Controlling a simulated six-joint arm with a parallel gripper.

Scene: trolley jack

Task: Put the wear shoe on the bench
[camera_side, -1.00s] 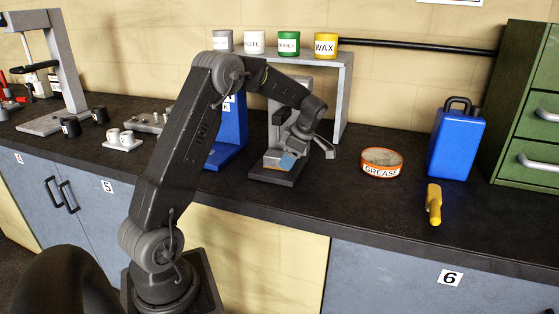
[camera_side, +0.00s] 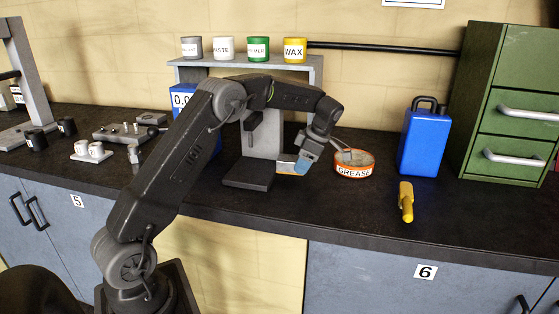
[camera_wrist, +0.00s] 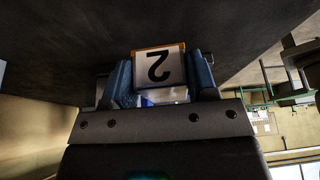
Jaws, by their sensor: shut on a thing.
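My gripper (camera_side: 300,165) is shut on a small block with an orange edge, which I take for the wear shoe (camera_side: 284,168). In the wrist view the shoe (camera_wrist: 160,66) sits between two blue fingers and carries an upside-down 2 on a white label. The fingers hide its sides. My gripper holds it low near the dark bench top (camera_side: 330,215), between the dark-based stand (camera_side: 247,182) and the grease tin. I cannot tell whether the shoe touches the bench.
The orange grease tin (camera_side: 354,170) is close on the right of my gripper. A grey shelf (camera_side: 318,75) with several pots (camera_side: 258,49) is behind. The bench front between stand and yellow tool is clear.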

